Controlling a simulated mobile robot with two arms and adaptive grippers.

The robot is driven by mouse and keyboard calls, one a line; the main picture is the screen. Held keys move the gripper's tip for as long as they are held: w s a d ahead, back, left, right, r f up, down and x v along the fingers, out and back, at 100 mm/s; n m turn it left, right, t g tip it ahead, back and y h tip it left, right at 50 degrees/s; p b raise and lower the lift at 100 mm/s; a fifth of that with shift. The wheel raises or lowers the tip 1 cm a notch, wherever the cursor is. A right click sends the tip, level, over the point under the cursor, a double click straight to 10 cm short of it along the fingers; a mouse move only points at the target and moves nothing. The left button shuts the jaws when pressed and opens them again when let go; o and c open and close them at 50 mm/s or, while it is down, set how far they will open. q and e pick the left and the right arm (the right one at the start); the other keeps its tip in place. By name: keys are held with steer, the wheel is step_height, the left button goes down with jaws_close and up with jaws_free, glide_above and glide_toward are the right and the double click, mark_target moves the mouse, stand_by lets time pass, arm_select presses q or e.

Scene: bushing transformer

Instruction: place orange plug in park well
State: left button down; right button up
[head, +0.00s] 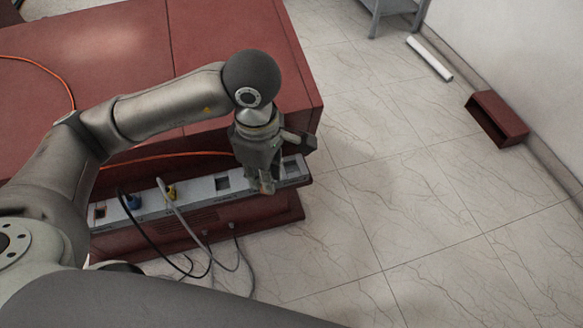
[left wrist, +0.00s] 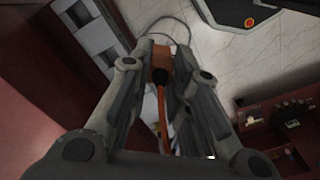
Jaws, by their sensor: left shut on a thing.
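My left gripper (head: 264,182) is shut on the orange plug (left wrist: 161,58), which sits between its two fingers in the left wrist view. The orange cable (left wrist: 162,105) trails from the plug between the fingers; in the head view it runs in from the left across the red top. The gripper is over the right part of a grey strip (head: 203,187) with square wells. One open well (head: 222,183) shows left of the gripper and another (head: 291,166) right of it. I cannot tell which is the park well, or whether the plug touches the strip. My right gripper is not in view.
Black and grey cables hang in front. The red cabinet (head: 235,40) fills the back left.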

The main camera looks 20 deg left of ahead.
arm_select(q)
steer(key=n, duration=0.3)
steer(key=d+n, duration=0.1)
steer(key=n, duration=0.1)
steer(key=shift+s+r, duration=0.1)
steer(key=shift+r, duration=0.3)
steer(key=w+f+n+p, duration=0.1)
steer(key=w+f, duration=0.2)
steer(key=w, duration=0.1)
steer(key=w+f+p, duration=0.1)
steer(key=w+f, duration=0.2)
steer(key=w, duration=0.2)
steer(key=w+f+n+p, duration=0.1)
steer(key=w+f, duration=0.2)
steer(key=w, duration=0.1)
steer(key=shift+w+a+f+n, duration=0.1)
steer(key=shift+w+f+n, duration=0.1)
steer(key=shift+w+n, duration=0.1)
step_height(320, 180, down, 3)
steer(key=shift+w+p, duration=0.15)
steer(key=shift+p, duration=0.35)
steer(key=shift+f, duration=0.25)
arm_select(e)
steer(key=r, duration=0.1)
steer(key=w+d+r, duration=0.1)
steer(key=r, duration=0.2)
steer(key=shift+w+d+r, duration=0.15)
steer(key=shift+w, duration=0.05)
arm_select(q)
steer(key=shift+f, duration=0.1)
